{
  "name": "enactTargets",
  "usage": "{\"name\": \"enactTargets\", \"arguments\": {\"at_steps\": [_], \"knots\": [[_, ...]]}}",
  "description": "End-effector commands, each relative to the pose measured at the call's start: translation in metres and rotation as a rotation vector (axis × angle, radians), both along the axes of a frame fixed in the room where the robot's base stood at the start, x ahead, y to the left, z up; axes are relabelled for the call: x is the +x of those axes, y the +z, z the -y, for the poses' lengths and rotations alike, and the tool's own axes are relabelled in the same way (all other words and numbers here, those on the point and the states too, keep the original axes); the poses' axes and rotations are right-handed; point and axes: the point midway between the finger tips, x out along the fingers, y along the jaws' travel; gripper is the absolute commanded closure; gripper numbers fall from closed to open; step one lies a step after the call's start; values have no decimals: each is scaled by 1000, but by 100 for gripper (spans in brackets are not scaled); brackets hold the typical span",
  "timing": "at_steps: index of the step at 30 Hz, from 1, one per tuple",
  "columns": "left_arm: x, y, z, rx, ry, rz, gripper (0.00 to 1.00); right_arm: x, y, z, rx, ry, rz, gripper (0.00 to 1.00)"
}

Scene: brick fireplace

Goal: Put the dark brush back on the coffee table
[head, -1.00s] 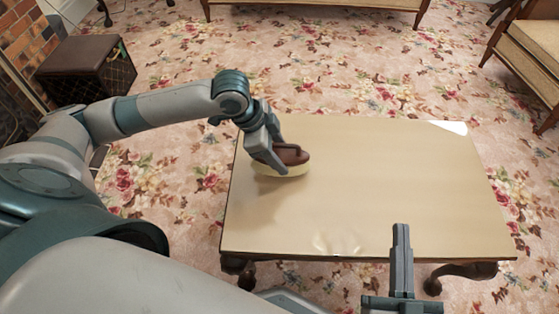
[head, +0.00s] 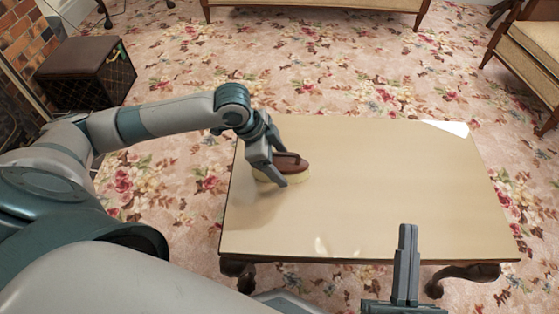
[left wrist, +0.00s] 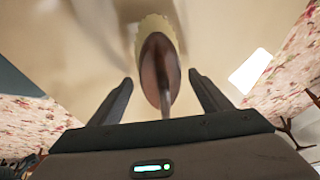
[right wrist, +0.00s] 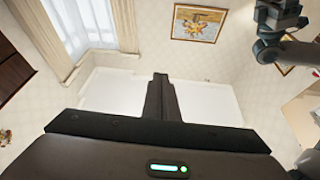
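The dark brush (head: 291,163) has a dark reddish-brown back and pale bristles. It sits bristles down on the left part of the coffee table (head: 380,190). My left gripper (head: 266,172) is open, with its fingers on either side of the brush. In the left wrist view the brush (left wrist: 158,70) lies between the spread fingers, with a gap on each side. My right gripper (head: 406,230) is shut and empty, in front of the table's near edge. The right wrist view shows its fingers (right wrist: 161,95) together.
The tabletop is otherwise clear apart from a white patch (head: 447,128) at its far right corner. A dark box-shaped stool (head: 85,70) stands at the back left by the brick fireplace. Wooden-framed seats (head: 530,50) stand at the back and right on the floral carpet.

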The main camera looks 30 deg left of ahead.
Motion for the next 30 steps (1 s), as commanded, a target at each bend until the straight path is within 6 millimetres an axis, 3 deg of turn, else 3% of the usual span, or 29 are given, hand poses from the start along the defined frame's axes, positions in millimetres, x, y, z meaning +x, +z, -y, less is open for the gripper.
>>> {"name": "enactTargets", "arguments": {"at_steps": [14, 20, 30], "knots": [[-1, 6, -1, 0, -1, 2, 29, -1, 3, 0, 5, 0, 10, 100], [-5, 23, -7, 2, 0, 1, 29, 9, -13, -1, -29, 2, -88, 100], [-16, 69, -23, 1, 1, 2, 29, 23, -57, 4, -112, 6, -325, 100]]}}
